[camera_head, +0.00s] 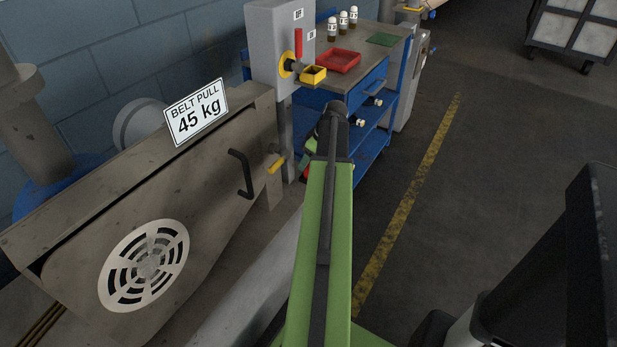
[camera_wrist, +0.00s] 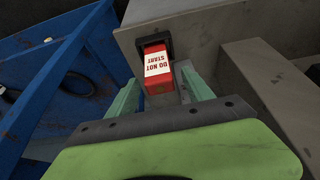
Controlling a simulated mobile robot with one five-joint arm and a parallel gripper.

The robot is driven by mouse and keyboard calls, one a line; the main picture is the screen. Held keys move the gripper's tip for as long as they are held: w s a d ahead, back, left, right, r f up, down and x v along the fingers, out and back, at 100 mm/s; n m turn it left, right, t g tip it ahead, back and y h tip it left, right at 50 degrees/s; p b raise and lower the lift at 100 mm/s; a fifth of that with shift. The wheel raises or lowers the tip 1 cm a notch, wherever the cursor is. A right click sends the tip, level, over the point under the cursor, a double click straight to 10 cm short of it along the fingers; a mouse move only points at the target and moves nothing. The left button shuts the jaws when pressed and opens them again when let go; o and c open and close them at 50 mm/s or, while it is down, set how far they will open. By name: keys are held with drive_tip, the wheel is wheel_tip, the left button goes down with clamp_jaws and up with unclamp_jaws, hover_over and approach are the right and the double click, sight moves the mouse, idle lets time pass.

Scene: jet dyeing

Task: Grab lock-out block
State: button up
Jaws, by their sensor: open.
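The lock-out block (camera_wrist: 158,72) is red with a white label reading "DO NOT START" in the wrist view. Its far end sits at a dark bracket (camera_wrist: 154,43) on a grey metal surface. My gripper (camera_wrist: 160,92) is open, with one green finger on each side of the block in the picture. I see no clear contact, and the depth between fingers and block is hard to judge. In the head view my gripper (camera_head: 308,155) is mostly hidden behind my arm, beside the grey post. A small red patch (camera_head: 306,173) there may be the block.
A belt guard (camera_head: 200,185) with a "BELT PULL 45 kg" sign (camera_head: 196,111) and black handle (camera_head: 240,173) stands left. A grey switch box (camera_head: 272,35) with a red lever (camera_head: 299,42) stands behind.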

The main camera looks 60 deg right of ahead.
drive_tip(key=shift+r, duration=0.1)
drive_tip(key=shift+c, duration=0.3)
clamp_jaws()
